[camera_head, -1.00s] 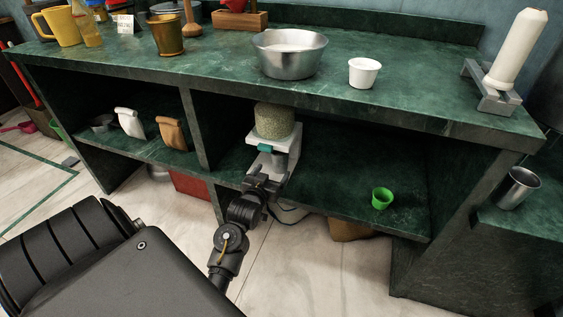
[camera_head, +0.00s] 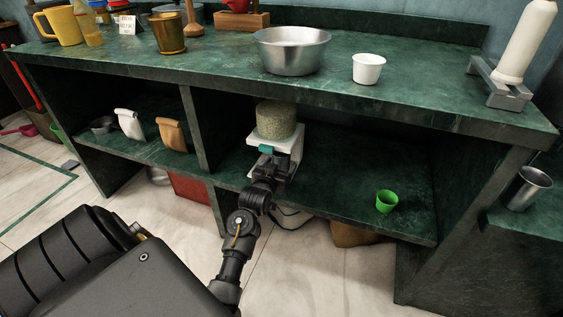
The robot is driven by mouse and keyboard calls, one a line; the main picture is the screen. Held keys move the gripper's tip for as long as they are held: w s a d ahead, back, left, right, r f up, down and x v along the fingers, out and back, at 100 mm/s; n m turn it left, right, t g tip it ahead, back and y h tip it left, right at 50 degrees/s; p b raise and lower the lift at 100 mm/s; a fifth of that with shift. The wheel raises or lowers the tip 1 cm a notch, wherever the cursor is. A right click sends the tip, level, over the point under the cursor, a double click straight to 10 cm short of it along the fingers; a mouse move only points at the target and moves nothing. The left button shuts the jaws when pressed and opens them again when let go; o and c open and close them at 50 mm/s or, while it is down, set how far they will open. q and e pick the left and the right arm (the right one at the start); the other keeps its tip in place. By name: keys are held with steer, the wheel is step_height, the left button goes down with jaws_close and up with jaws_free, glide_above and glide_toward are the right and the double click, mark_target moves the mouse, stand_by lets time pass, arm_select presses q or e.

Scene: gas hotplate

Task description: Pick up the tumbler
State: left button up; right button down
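Several cups could be the tumbler. A steel tumbler (camera_head: 527,188) stands on the lower green surface at the far right. A small green cup (camera_head: 386,201) stands on the shelf under the counter, and a white cup (camera_head: 368,69) is on the counter top. A brass-coloured cup (camera_head: 168,34) stands at the counter's left. My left gripper (camera_head: 271,163) is at the shelf's front, before a white scale-like device (camera_head: 290,147). It is apart from all these cups; its fingers are too dark and small to tell open from shut. My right gripper is out of view.
A jar of greenish grains (camera_head: 276,121) sits on the white device. A steel bowl (camera_head: 291,50) and a grey stand with a white cylinder (camera_head: 521,45) are on the counter (camera_head: 215,75). The shelf around the green cup is mostly clear.

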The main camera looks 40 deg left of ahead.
arm_select(q)
steer(key=c, duration=1.1)
